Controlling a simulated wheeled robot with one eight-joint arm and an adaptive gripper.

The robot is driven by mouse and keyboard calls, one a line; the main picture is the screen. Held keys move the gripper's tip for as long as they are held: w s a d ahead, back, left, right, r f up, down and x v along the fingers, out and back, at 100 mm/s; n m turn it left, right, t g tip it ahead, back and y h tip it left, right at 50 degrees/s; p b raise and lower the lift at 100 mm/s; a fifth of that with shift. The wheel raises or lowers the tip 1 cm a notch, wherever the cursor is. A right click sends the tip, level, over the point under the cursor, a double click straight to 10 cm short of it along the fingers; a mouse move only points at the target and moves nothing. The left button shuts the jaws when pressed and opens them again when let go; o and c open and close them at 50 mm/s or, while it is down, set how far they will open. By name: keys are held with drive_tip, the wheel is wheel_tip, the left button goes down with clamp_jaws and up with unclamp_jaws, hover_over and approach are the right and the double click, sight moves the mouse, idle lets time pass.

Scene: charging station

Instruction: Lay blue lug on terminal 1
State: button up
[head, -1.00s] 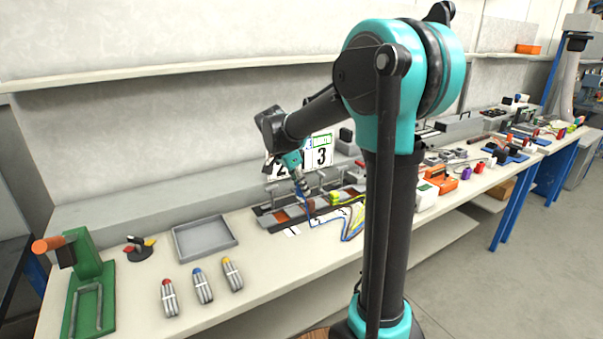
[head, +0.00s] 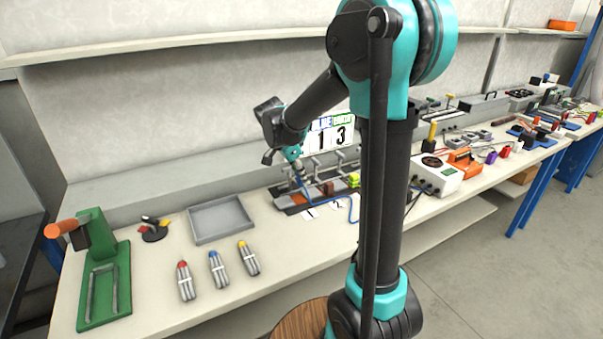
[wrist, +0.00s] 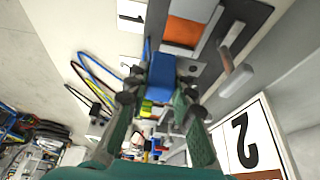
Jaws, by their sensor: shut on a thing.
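My gripper (wrist: 158,97) is shut on the blue lug (wrist: 160,76), whose blue body shows between the dark fingertips in the wrist view. In the head view my gripper (head: 300,176) is low over the terminal board (head: 285,198), with a blue cable (head: 350,213) trailing right. An orange-brown terminal pad (wrist: 183,32) lies just beyond the lug, near a white label marked 1 (wrist: 130,14). I cannot tell whether the lug touches the board; its tip is not clear.
A numbered sign (head: 332,137) stands behind the board; its 2 card (wrist: 243,142) is close to my gripper. Grey lever clamps (wrist: 238,80) stand beside the pad. A green press (head: 105,280) stands farther left.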

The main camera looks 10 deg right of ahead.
drive_tip(key=shift+f, duration=2.2)
drive_tip(key=shift+f, duration=1.65)
drive_tip(key=o, duration=1.1)
drive_tip(key=v, duration=1.2)
drive_tip(key=shift+s, duration=0.15)
